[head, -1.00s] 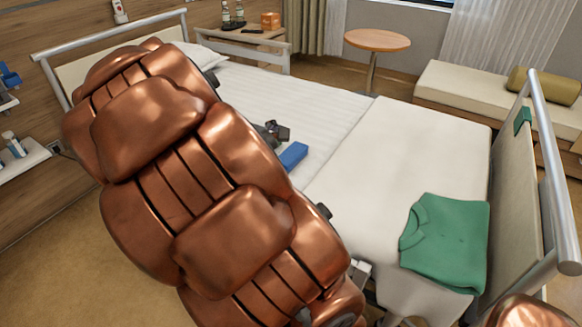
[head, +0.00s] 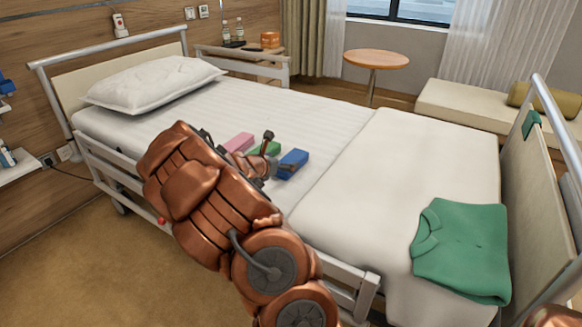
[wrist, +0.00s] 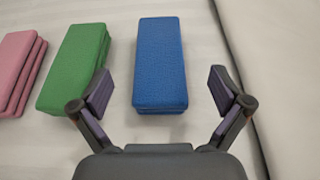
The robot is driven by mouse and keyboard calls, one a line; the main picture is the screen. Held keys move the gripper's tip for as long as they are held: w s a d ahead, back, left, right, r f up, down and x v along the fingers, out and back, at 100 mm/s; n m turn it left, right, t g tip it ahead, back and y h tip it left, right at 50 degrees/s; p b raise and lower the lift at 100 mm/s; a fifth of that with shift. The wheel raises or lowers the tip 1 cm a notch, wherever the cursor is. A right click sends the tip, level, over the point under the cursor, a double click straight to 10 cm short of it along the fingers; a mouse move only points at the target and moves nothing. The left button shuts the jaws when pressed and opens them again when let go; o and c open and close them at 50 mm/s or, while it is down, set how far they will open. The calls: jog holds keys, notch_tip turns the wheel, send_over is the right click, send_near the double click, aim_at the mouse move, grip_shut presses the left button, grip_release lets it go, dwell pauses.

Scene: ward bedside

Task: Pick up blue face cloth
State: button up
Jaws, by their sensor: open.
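The blue face cloth (head: 291,164) is a folded block on the white bed sheet, beside the folded white blanket. In the wrist view the blue face cloth (wrist: 160,62) lies straight ahead, roughly centred between the two fingers. My gripper (wrist: 158,88) is open and empty, with its fingertips spread on either side of the cloth's near end. It does not visibly touch the cloth. In the head view my gripper (head: 268,150) is over the bed, partly hidden by my arm.
A green folded cloth (wrist: 75,66) lies just left of the blue one, and pink folded cloths (wrist: 18,70) lie further left. A green shirt (head: 463,250) is on the blanket (head: 385,150). A bed rail (head: 345,285) runs along the near side. A pillow (head: 150,82) is at the head end.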

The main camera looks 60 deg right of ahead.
aim_at(291, 159)
jog(key=shift+b+x, duration=0.3)
jog(key=shift+x, duration=3)
jog(key=shift+a, duration=0.1)
jog(key=c, duration=1.2)
